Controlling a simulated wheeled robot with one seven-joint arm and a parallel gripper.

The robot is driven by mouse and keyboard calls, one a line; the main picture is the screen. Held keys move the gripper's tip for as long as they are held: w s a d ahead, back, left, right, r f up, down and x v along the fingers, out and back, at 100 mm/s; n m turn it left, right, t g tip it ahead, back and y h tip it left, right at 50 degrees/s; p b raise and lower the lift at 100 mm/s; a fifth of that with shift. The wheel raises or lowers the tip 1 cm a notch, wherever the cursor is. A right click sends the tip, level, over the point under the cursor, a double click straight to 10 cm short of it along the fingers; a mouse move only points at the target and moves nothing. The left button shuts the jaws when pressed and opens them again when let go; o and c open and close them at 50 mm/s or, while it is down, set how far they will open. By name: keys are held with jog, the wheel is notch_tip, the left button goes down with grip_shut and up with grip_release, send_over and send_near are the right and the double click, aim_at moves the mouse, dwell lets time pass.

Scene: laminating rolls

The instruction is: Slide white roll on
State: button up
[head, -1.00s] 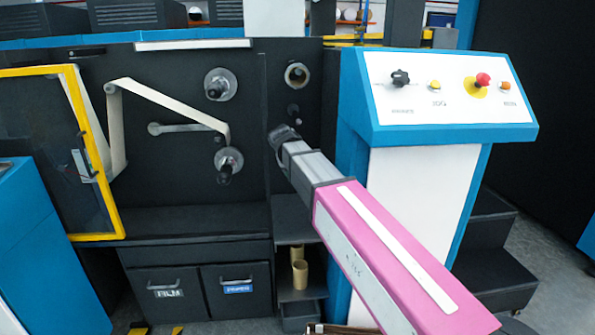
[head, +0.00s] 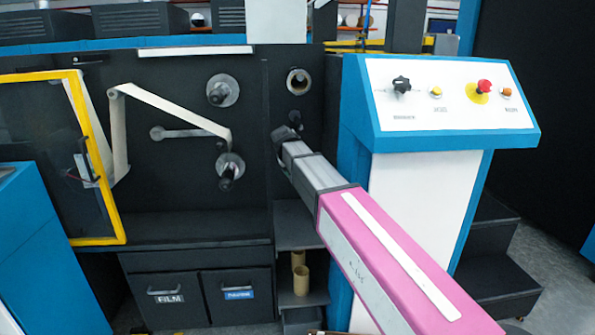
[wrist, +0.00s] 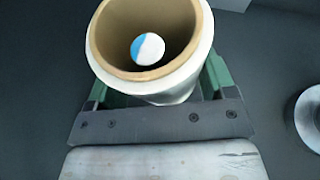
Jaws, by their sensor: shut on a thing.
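In the wrist view, the white roll (wrist: 180,93) has a thick brown cardboard core, and its open end faces the camera. My gripper (wrist: 158,88) is shut on the roll, with green fingers at its left and right sides. A blue-and-white round end (wrist: 148,48) shows inside the core; I cannot tell how far in it is. In the head view, my arm reaches up to the dark machine panel (head: 180,185).
Two spindles with metal discs, an upper one (head: 223,90) and a lower one (head: 230,165), stick out left of the arm. A pale web (head: 170,108) runs to the lower one. A blue-and-white control console (head: 440,95) stands close on the right. Cardboard cores (head: 301,280) stand on a shelf below.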

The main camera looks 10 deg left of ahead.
jog(key=shift+w+a, duration=0.25)
jog(key=shift+w, duration=0.8)
jog(key=shift+w+a, duration=0.3)
jog(key=shift+w, duration=0.8)
jog(key=shift+w+a, duration=0.25)
jog(key=shift+w, duration=0.8)
jog(key=o, duration=1)
jog(key=shift+s, duration=0.15)
